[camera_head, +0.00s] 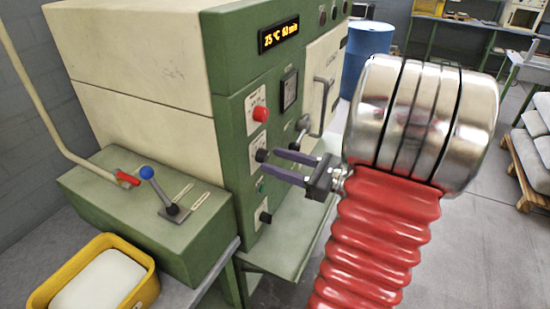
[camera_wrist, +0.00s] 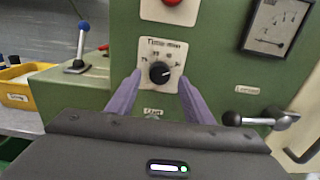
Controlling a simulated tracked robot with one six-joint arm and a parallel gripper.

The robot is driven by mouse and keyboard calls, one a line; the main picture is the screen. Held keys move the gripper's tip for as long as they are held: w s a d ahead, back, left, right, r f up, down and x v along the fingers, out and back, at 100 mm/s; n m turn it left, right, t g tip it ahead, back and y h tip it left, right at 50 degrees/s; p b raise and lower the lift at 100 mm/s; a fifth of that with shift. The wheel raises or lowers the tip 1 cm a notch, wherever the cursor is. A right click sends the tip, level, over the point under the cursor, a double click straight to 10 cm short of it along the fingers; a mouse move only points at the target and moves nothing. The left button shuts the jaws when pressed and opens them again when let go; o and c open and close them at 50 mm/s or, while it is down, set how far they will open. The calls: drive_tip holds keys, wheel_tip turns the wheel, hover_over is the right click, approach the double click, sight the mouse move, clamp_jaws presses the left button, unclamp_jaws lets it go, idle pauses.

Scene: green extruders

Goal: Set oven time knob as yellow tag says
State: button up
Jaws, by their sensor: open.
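The oven's time knob (camera_wrist: 160,72) is a black round knob on a white plate labelled "Time min" in the wrist view. Its pointer mark looks turned to the right, but the exact setting is too small to tell. My gripper (camera_wrist: 152,88) is open, with one purple finger on each side of the knob. In the head view my gripper (camera_head: 274,168) reaches the green panel, and the knob (camera_head: 261,155) sits at its fingertips. I cannot tell whether the fingers touch it. I cannot make out a yellow tag.
A red button (camera_head: 260,113) is above the knob and another black knob (camera_head: 265,217) below. A dial gauge (camera_wrist: 269,27) and a lever handle (camera_wrist: 262,119) are to the right. A blue-tipped lever (camera_head: 160,190) and a yellow bin (camera_head: 105,270) are at left.

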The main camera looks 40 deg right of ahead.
drive_tip(key=shift+x, duration=1.1)
